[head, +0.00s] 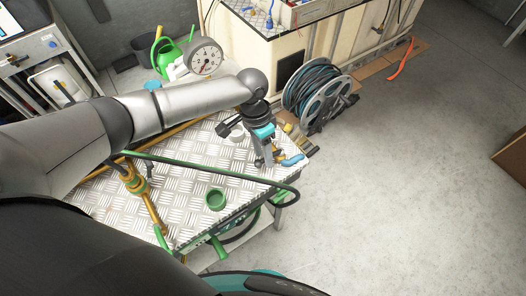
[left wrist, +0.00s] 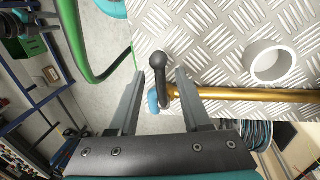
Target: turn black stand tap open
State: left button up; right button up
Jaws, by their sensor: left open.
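A black tap lever with a round knob (left wrist: 162,74) shows in the left wrist view, at the end of a brass pipe (left wrist: 260,94) by the edge of the metal worktop. My left gripper (left wrist: 170,66) is open, with one finger on each side of the lever; I cannot tell whether either finger touches it. In the head view the left gripper (head: 266,160) points down at the worktop's right corner. There it mostly hides the tap. A blue part (head: 293,160) sticks out beside it and also shows below the knob in the left wrist view (left wrist: 153,101). My right gripper is not seen.
A hose reel (head: 318,93) stands right; floor there is clear.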

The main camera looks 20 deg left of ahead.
pick_arm(q)
jog(key=shift+c, duration=0.2)
grip_shut()
dwell(1.1)
